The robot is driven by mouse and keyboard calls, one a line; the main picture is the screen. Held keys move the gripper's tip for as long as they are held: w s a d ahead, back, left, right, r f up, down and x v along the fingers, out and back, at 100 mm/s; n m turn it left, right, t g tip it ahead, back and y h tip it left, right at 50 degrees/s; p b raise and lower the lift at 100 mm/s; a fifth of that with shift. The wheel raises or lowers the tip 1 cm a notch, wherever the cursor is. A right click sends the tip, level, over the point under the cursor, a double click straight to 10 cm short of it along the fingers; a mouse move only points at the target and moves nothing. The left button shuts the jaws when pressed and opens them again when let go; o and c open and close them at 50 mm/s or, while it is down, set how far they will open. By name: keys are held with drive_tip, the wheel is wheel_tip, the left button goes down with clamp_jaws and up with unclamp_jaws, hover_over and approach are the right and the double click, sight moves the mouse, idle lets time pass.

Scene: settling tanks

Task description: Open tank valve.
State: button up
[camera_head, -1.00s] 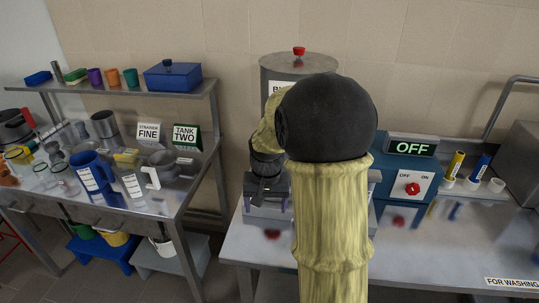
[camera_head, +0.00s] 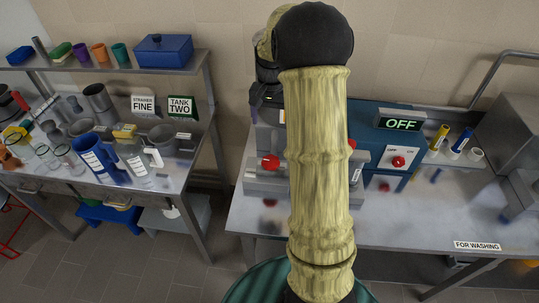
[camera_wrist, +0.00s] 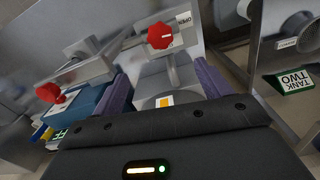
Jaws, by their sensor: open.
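A red valve knob (camera_head: 271,162) shows on the metal stand to the left of my arm in the head view. It also shows in the wrist view (camera_wrist: 160,36), beside a label reading OPEN. A second red knob (camera_head: 352,152) sits at the right edge of my arm; a red knob at the wrist view's left (camera_wrist: 49,92) appears to be this one. My gripper (camera_head: 258,98) is above and behind the left knob. In the wrist view its purple fingers (camera_wrist: 165,88) are spread, with the OPEN knob beyond them, apart from it. My arm hides the tank body.
A blue control box (camera_head: 385,150) with a display reading OFF and a red switch stands right of my arm. The left table (camera_head: 150,190) holds jugs, strainers and a TANK TWO sign (camera_head: 181,107). Open floor lies between the tables.

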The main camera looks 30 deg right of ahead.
sight(271, 161)
wheel_tip(271, 161, down, 17)
drive_tip(key=p, duration=0.4)
drive_tip(key=shift+f, duration=0.2)
drive_tip(key=c, duration=1)
